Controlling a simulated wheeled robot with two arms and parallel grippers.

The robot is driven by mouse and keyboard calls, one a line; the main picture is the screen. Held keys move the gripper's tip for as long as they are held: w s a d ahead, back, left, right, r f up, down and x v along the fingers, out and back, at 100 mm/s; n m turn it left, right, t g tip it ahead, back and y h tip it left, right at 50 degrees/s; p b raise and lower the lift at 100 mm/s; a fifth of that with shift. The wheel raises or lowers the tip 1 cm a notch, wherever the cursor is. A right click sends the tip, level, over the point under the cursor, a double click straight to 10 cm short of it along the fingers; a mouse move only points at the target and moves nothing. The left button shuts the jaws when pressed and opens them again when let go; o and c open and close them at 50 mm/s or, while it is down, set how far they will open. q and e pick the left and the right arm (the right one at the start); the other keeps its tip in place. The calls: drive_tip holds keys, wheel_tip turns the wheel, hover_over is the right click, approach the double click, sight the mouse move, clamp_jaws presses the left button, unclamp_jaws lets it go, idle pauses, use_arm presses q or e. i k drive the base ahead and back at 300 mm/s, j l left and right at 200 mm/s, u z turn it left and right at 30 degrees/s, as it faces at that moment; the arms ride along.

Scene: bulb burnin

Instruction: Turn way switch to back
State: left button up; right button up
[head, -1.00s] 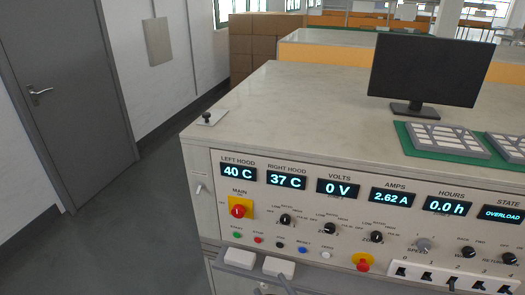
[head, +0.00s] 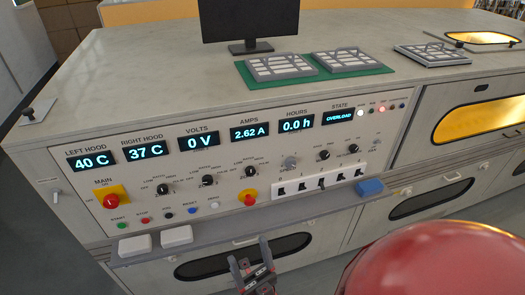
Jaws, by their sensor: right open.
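The way switch (head: 324,154) looks to be a small black rotary knob on the upper right of the control panel (head: 110,185), between a grey knob and another black knob. Its lettering is too small to read surely, and I cannot tell which way it points. My right gripper (head: 257,268) is at the bottom of the head view, in front of the bench, below and left of the switch. It is open, with nothing seen between its fingers, and apart from the panel. My left gripper is not in view.
A row of rocker switches (head: 321,182) sits below the knob. A red and yellow stop button (head: 248,197) is left of it. A blue block (head: 369,187) lies on the ledge to the right. White blocks (head: 177,236) sit left. The state display (head: 339,117) reads OVERLOAD.

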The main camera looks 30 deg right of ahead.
sight(324, 155)
drive_tip(key=z, duration=1.5)
